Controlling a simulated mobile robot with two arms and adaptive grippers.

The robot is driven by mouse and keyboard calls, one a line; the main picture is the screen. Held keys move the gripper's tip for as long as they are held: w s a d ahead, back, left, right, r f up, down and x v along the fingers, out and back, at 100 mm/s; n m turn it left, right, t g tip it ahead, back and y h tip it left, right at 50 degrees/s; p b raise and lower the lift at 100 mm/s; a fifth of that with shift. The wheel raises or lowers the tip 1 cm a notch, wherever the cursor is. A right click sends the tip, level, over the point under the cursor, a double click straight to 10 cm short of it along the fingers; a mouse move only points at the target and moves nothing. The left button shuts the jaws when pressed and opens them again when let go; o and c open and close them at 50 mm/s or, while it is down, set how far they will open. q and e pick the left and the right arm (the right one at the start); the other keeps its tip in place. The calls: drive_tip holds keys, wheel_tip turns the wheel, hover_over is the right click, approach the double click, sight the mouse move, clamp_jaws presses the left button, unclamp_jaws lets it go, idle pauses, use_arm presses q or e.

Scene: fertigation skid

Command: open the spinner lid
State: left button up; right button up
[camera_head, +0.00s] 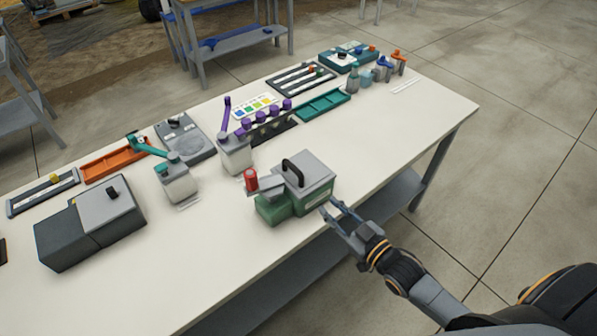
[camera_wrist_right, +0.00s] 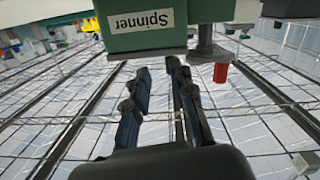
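The spinner is a green box (camera_head: 274,209) near the front edge of the white table, with a grey lid (camera_head: 316,169) on top. The lid looks closed and carries a black arched handle (camera_head: 291,171). A red cylinder (camera_head: 251,180) stands on a grey part at its left; it also shows in the right wrist view (camera_wrist_right: 221,72). A "Spinner" label (camera_wrist_right: 140,20) marks the green box in the wrist view. My right gripper (camera_head: 334,206) is just in front of the box's right side, fingers apart and empty (camera_wrist_right: 159,68). My left gripper is not in view.
A dark grey box (camera_head: 88,232) stands at the left. Trays line the back. The table (camera_head: 400,130) is clear right of the spinner.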

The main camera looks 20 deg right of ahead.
sight(301, 175)
drive_tip(key=shift+t+y, duration=0.4)
drive_tip(key=shift+y, duration=0.1)
drive_tip(key=w+a+r, duration=0.1)
drive_tip(key=w+a, duration=0.1)
drive_tip(key=w, duration=0.2)
drive_tip(key=w+a+r+p, duration=0.1)
drive_tip(key=w+a, duration=0.1)
drive_tip(key=w, duration=0.2)
drive_tip(key=w+a+r+p, duration=0.1)
drive_tip(key=w+r, duration=0.1)
drive_tip(key=w, duration=0.2)
drive_tip(key=shift+w+a, duration=0.4)
clamp_jaws()
